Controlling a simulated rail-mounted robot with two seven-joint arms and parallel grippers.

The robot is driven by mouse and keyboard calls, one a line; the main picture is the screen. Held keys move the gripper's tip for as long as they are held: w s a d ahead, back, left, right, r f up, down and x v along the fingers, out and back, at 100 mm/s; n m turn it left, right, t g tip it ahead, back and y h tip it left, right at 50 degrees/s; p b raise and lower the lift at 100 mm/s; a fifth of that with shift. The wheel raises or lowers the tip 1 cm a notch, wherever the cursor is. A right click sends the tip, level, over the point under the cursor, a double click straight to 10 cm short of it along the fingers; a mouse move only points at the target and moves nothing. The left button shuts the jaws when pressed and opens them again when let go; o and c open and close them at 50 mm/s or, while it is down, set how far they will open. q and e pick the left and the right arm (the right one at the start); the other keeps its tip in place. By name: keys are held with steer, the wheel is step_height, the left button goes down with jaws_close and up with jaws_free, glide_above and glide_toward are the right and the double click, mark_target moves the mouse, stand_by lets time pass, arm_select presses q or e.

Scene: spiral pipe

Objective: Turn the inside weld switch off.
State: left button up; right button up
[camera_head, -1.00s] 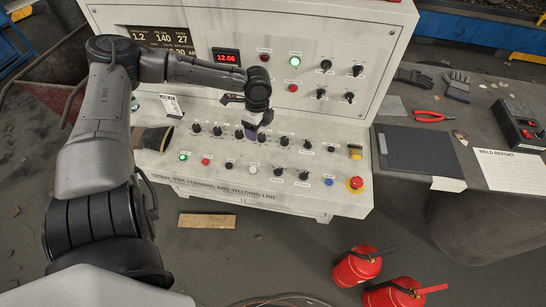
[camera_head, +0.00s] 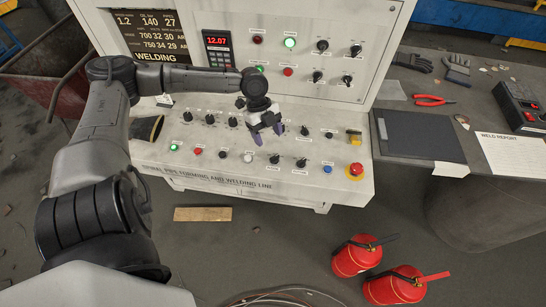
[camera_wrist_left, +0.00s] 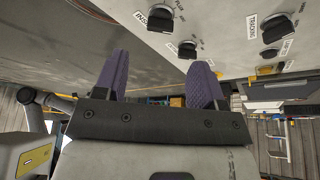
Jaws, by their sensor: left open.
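The inside weld switch is probably the black rotary knob (camera_wrist_left: 160,18) at the top of the left wrist view, beside a partly cut-off label starting "INSI". Its setting is not readable. In the head view the small labels cannot be read; a black knob (camera_head: 274,158) sits just below my gripper in the lower row. My left gripper (camera_head: 268,132) hangs over the sloped control panel (camera_head: 345,186), between the upper and lower rows. Its purple fingers are apart with nothing between them, also in the left wrist view (camera_wrist_left: 163,80). It appears clear of the knobs. My right gripper is not in view.
Neighbouring controls stand close by: a white button (camera_head: 248,157), another black knob (camera_head: 301,162), a blue button (camera_head: 327,169) and a red emergency button (camera_head: 355,169). A knob beside a "TRACKING" label (camera_wrist_left: 275,29) shows in the left wrist view. Fire extinguishers (camera_head: 355,257) stand on the floor.

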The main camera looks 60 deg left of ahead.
mark_target(274, 157)
arm_select(q)
steer(key=b+x, duration=0.1)
steer(key=x, duration=0.6)
steer(key=shift+d+f, duration=0.1)
steer(key=shift+f, duration=0.2)
steer(key=shift+c, duration=0.3)
